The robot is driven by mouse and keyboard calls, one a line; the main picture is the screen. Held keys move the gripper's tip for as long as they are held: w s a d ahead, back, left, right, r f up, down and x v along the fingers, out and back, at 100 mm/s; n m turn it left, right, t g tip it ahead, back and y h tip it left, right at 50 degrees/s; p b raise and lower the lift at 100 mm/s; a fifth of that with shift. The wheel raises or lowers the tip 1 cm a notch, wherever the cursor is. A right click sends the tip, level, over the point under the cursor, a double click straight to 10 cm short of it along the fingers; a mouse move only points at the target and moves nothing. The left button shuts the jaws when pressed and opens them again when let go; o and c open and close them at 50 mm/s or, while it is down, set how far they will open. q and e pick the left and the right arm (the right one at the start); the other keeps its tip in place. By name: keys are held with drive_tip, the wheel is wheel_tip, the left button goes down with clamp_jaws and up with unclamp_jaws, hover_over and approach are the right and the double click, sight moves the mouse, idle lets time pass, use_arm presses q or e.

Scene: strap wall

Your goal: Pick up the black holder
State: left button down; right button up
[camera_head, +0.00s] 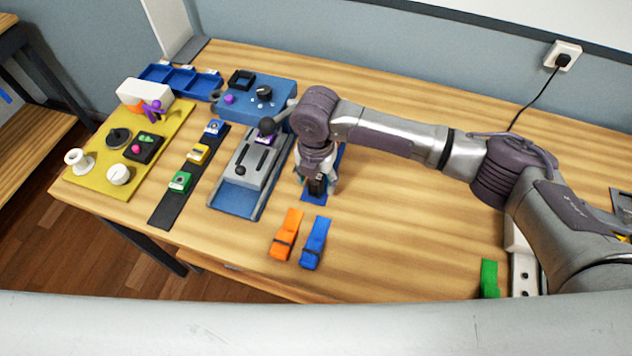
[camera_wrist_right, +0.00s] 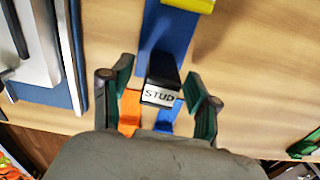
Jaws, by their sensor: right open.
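The black holder (camera_wrist_right: 164,72) stands on a blue strip (camera_wrist_right: 178,32) in the right wrist view. It has a pale label reading STUD on its near face. In the head view it shows as a small dark block (camera_head: 318,186), partly hidden by my right gripper. My right gripper (camera_head: 315,176) points down over it. In the right wrist view its two dark green fingers (camera_wrist_right: 160,88) are spread, one on each side of the holder, with gaps visible. My left gripper is not in view.
Orange (camera_head: 286,235) and blue (camera_head: 315,243) blocks lie in front of the holder. A grey lever panel (camera_head: 246,168) stands close on its left. A blue box (camera_head: 262,101) is behind. A yellow board (camera_head: 110,180) is farther left. The table's middle right is clear beneath my arm.

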clamp_jaws()
drive_tip(key=shift+r, duration=0.1)
